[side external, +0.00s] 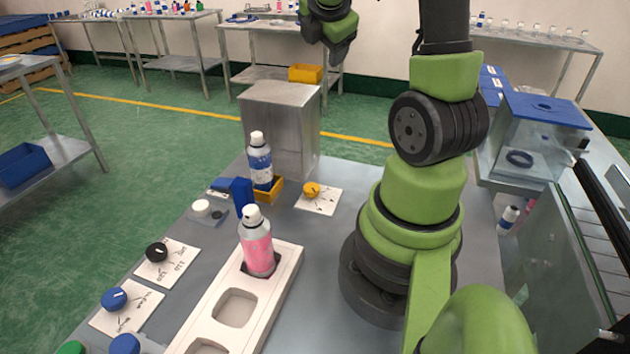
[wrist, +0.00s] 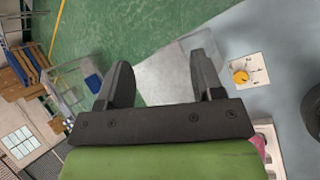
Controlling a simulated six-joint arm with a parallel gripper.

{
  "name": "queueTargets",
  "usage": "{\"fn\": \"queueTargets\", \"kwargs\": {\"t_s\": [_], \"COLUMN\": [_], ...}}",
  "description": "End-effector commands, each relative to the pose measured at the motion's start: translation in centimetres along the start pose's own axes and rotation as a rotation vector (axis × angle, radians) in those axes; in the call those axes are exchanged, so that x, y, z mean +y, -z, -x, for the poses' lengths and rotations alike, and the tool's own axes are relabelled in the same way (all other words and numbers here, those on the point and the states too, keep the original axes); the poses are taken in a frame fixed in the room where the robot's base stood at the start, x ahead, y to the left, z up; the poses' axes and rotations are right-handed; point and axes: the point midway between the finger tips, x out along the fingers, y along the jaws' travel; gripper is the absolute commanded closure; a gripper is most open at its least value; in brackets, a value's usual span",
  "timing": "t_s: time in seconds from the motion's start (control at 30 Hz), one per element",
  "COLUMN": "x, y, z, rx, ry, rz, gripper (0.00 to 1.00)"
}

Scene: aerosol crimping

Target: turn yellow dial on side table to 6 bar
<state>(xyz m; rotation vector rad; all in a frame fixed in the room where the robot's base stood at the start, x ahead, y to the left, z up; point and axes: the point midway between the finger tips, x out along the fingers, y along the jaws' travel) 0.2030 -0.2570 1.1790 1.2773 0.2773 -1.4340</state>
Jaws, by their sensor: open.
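The yellow dial (side external: 312,190) sits on a white marked plate (side external: 318,204) near the far edge of the grey table. In the wrist view the dial (wrist: 240,77) is at the right on its plate, with a small dark mark on it. The plate's markings are too small to read in either view. My gripper (wrist: 163,80) shows two dark fingers, open and empty, with the dial off to the right of them. In the side external view only part of my wrist shows at the top, and the fingers are not visible.
A blue-white can (side external: 261,165) stands in a yellow holder left of the dial. A pink can (side external: 257,245) stands in a white tray (side external: 282,282). A black dial (side external: 156,252) and blue dial (side external: 114,299) are at left. A metal box (side external: 272,110) stands behind the table.

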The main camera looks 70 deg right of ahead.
Motion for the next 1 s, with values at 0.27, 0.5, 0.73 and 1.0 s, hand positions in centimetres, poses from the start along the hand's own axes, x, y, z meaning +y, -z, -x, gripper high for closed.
{"fn": "queueTargets", "kwargs": {"t_s": [0.27,0.5,0.73,1.0], "x": [3.5,1.6,-2.7,-7.3], "y": [0.0,3.2,5.2,5.5], "z": [0.3,1.3,2.3,3.5], "rx": [0.165,0.494,0.653,0.669], "ry": [-0.284,-0.184,0.102,0.405], "rz": [-0.222,-0.375,-0.479,-0.560], "gripper": [0.39,0.39,0.39,0.39]}}
